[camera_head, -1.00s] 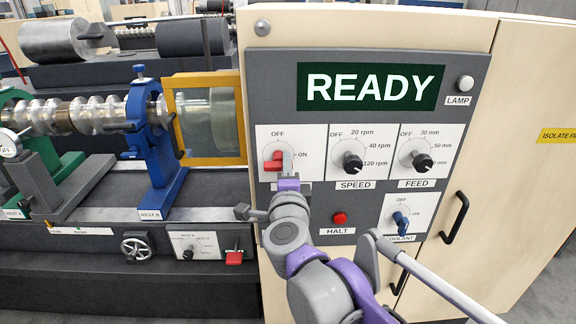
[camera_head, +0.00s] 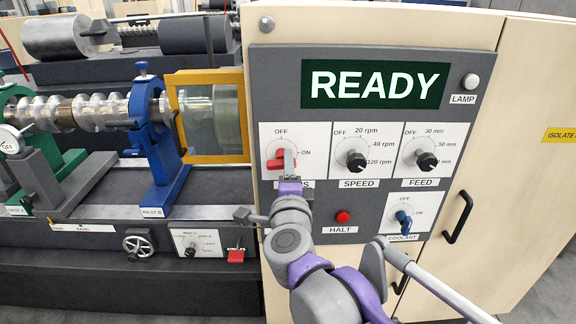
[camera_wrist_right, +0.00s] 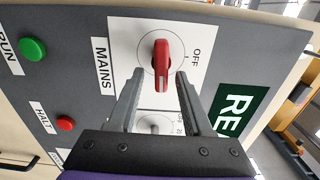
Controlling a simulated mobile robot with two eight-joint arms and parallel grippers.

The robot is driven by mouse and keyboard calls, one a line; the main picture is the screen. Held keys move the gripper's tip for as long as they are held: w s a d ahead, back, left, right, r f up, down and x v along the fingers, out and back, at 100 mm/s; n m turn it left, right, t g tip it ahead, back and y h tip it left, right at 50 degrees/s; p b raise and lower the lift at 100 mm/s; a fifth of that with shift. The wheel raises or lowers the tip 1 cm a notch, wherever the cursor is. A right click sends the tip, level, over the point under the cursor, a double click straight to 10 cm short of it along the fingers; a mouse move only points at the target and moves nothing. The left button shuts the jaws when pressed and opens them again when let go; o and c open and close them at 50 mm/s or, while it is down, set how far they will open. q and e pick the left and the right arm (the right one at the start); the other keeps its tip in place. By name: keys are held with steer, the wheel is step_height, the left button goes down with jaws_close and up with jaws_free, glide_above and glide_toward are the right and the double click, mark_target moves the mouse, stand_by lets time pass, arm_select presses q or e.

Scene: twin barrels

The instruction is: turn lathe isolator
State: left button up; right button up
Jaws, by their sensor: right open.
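The red isolator knob (camera_head: 277,164) sits on a white plate marked OFF and ON at the upper left of the grey panel. In the right wrist view the knob (camera_wrist_right: 161,58) is beside the MAINS label, and its handle points down, at right angles to the OFF mark. My right gripper (camera_head: 289,165) is at the knob, covering part of it in the head view. In the wrist view its fingers (camera_wrist_right: 159,76) are open, one on each side of the handle's lower end, with gaps visible. My left gripper is not in view.
The panel (camera_head: 376,205) also holds SPEED (camera_head: 356,161) and FEED (camera_head: 427,161) knobs, a red HALT button (camera_head: 343,216) and a blue COOLANT knob (camera_head: 404,220). A READY display (camera_head: 375,84) is above. A green RUN button (camera_wrist_right: 33,49) shows in the wrist view. The lathe stands left.

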steer(key=s, duration=0.9)
steer(key=shift+b, duration=0.45)
steer(key=s+d+f+n+g+y, duration=0.2)
steer(key=s+f+n+g+y, duration=0.1)
steer(key=f+n, duration=0.55)
steer(key=s+d+f+n+g+y, duration=0.1)
steer(key=s+f+n+g+y, duration=0.15)
steer(key=f+n, duration=0.55)
steer(key=s+d+f+n+g+h, duration=0.1)
steer(key=s+d+f+g+h, duration=0.1)
steer(key=s+d+f, duration=0.4)
steer(key=s+d+f+g+h, duration=0.3)
steer(key=s+d+f+g, duration=0.2)
steer(key=f, duration=0.6)
steer(key=shift+s+d+n, duration=0.35)
steer(key=shift+s+d, duration=0.55)
steer(key=shift+d, duration=0.35)
steer(key=shift+f+h, duration=0.1)
steer(key=shift+h, duration=0.15)
